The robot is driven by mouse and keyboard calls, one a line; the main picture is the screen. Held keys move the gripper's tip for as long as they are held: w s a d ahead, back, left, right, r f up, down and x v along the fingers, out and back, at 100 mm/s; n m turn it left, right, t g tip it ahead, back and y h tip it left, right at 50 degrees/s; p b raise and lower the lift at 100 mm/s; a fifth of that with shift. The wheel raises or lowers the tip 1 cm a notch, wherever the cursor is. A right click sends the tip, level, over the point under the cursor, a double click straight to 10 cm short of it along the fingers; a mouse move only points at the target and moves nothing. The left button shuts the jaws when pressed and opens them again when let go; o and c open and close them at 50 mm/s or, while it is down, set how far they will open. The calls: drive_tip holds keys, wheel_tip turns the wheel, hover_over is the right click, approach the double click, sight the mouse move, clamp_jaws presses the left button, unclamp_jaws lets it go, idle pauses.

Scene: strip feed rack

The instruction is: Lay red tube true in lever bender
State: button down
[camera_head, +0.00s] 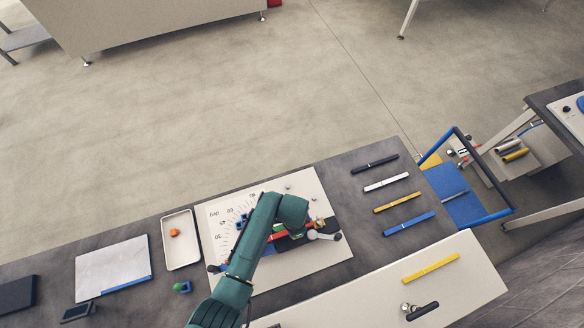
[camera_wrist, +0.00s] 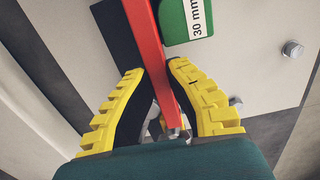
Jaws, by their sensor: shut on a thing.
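The red tube (camera_wrist: 150,45) runs lengthwise between the two yellow fingers of my gripper (camera_wrist: 158,70) in the wrist view. My gripper is shut on it. In the head view a short piece of the red tube (camera_head: 279,235) shows beside my teal arm, over the lever bender's pale plate (camera_head: 325,265) with its angle scale. A green block marked 30 mm (camera_wrist: 187,18) lies close along the tube's right side, and a dark strip lies on its left. My arm hides much of the bender, and I cannot tell whether the tube is fully seated.
A pale tray (camera_head: 190,255) with an orange piece stands left of the plate. Black, white, yellow and blue bars (camera_head: 408,223) lie in a row to the right. A pale panel with another yellow bar (camera_head: 431,268) is at the front right. Bolt heads (camera_wrist: 292,48) stand up from the plate.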

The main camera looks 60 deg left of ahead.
drive_tip(key=shift+f+b, duration=0.65)
drive_tip(key=shift+f, duration=0.35)
drive_tip(key=c, duration=1.1)
unclamp_jaws()
drive_tip(key=shift+c, duration=0.2)
wheel_tip(320, 180, up, 12)
